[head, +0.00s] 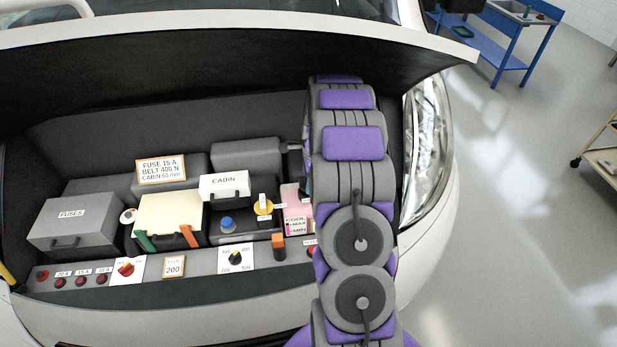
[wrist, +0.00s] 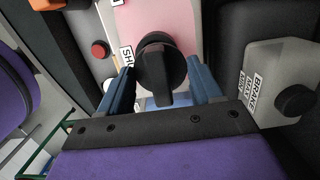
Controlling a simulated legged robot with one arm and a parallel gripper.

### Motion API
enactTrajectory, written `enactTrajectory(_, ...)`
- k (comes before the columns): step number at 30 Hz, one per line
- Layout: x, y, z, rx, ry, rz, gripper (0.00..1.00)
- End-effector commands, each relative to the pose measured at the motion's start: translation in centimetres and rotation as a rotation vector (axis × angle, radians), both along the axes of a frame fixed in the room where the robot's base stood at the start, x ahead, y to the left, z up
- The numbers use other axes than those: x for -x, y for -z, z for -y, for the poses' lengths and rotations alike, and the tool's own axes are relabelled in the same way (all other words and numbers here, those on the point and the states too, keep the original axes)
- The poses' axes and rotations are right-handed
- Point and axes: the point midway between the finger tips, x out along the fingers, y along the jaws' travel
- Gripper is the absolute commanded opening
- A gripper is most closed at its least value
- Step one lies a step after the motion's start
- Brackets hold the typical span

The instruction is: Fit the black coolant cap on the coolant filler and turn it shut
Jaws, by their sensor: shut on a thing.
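The black coolant cap (wrist: 163,60) is round with a raised grip bar. In the wrist view it is between the two blue fingers of my gripper (wrist: 161,76), which is shut on it. The pink coolant tank (wrist: 185,18) is directly behind the cap; it also shows in the head view (head: 293,198), with a COOL label and level marks, partly hidden by my arm. The coolant filler is hidden behind the cap, so I cannot tell whether the cap is seated on it. My gripper is hidden behind my arm in the head view.
The brake reservoir (wrist: 262,75) with its own black cap is close right of my gripper in the wrist view. A red button (wrist: 99,50) is at the left.

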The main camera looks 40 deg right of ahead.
Motion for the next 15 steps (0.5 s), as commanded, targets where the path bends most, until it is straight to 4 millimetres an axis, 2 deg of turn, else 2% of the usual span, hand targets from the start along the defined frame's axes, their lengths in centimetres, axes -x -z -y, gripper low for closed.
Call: enactTrajectory(15, 0.0, 1.4, -0.1, 0.000, -0.001, -0.001, 0.34)
